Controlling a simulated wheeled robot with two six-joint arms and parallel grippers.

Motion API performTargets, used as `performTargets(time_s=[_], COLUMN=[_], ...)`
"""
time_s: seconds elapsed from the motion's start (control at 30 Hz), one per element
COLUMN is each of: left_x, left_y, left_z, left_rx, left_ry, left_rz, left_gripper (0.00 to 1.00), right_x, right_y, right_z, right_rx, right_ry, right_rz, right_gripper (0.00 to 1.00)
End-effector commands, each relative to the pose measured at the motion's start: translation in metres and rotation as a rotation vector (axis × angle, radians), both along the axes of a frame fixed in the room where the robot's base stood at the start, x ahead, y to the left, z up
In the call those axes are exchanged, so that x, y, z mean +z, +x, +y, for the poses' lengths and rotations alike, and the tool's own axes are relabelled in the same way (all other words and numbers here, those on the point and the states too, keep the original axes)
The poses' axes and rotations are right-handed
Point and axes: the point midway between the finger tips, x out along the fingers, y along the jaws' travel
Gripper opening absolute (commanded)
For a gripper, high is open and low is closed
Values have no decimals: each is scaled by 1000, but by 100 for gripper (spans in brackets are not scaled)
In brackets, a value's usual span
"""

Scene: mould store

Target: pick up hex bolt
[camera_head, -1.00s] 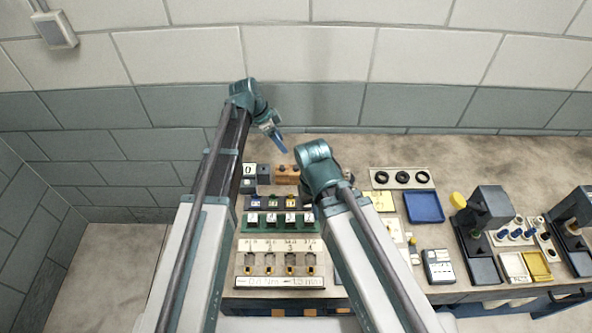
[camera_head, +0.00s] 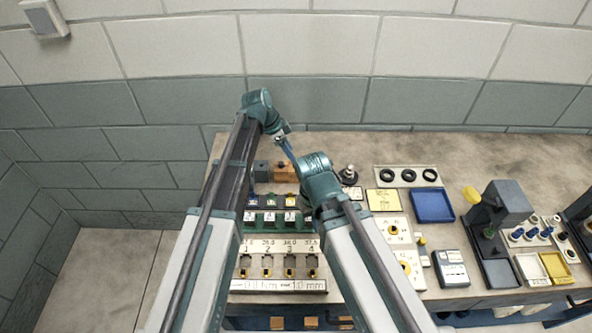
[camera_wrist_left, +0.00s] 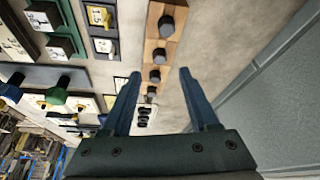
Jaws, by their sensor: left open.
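The wooden block (camera_wrist_left: 150,60) runs up the middle of the left wrist view and carries several dark grey heads, which look like hex bolts; one hex bolt (camera_wrist_left: 166,26) is at its upper end. The left gripper (camera_wrist_left: 158,82) is open and empty, with its fingers apart on either side of the block's lower end in the picture. In the head view the left gripper (camera_head: 289,152) hangs beside the wooden block (camera_head: 285,171), which is partly hidden. The right arm's gripper is hidden behind its own wrist.
A green holder (camera_head: 272,229) and a numbered plate (camera_head: 270,247) lie nearer on the bench. A blue tray (camera_head: 433,205), a plate with black rings (camera_head: 406,176) and a dark machine (camera_head: 497,220) are to the right. The wall stands close behind the bench.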

Motion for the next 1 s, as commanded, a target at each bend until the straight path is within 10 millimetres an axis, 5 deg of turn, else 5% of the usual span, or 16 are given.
performTargets(time_s=[0.3,0.63,1.0], left_x=[-42,-44,-44], left_y=[3,3,3], left_z=[-9,-12,-11], left_rx=[-1,-1,0], left_ry=[0,0,0], left_rz=[0,0,0], left_gripper=[60,60,0], right_x=[-42,-44,-44], right_y=[0,0,0], right_z=[0,0,0], right_rx=[-1,-2,-2], right_ry=[0,0,0], right_rz=[0,0,0], right_gripper=[0,0,0])
